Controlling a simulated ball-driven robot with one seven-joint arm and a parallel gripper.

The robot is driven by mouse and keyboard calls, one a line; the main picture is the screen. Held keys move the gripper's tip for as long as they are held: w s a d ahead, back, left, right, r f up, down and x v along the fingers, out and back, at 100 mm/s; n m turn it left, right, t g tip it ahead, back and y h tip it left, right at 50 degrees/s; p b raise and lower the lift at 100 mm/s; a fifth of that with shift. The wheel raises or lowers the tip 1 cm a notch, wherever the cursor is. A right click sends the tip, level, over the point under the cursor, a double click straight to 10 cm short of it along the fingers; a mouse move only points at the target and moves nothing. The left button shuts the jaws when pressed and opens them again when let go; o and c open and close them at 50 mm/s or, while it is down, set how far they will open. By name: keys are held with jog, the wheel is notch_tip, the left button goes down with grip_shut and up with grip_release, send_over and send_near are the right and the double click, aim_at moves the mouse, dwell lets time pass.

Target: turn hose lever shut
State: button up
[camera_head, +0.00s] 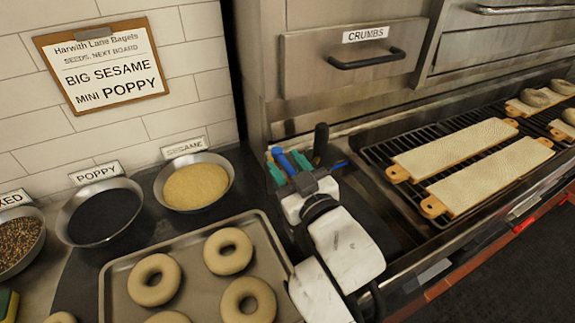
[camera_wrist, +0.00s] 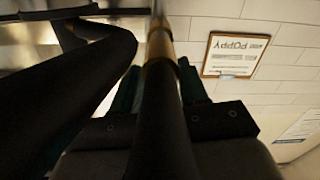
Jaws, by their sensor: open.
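My gripper (camera_head: 289,166) is open in front of the steel oven front in the head view, its teal fingers pointing away from me. A bright blue handle-like piece (camera_head: 284,161) shows between the fingers; it looks like the hose lever, but I cannot tell whether the fingers touch it. A black upright grip (camera_head: 321,138) stands just right of the fingers. In the wrist view the teal fingers (camera_wrist: 158,90) lie on either side of a dark hose or handle (camera_wrist: 160,125) with a brass collar (camera_wrist: 160,52). No blue piece shows there, and the lever's angle is unclear.
A steel oven with a crumbs drawer (camera_head: 350,60) rises behind. Right is a black grate with bagel boards (camera_head: 455,150). Left are a sesame bowl (camera_head: 196,187), a poppy bowl (camera_head: 100,212) and a bagel tray (camera_head: 195,237). A clipboard (camera_head: 102,65) hangs on the wall.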

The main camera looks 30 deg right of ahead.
jog(key=shift+c, duration=0.4)
grip_shut()
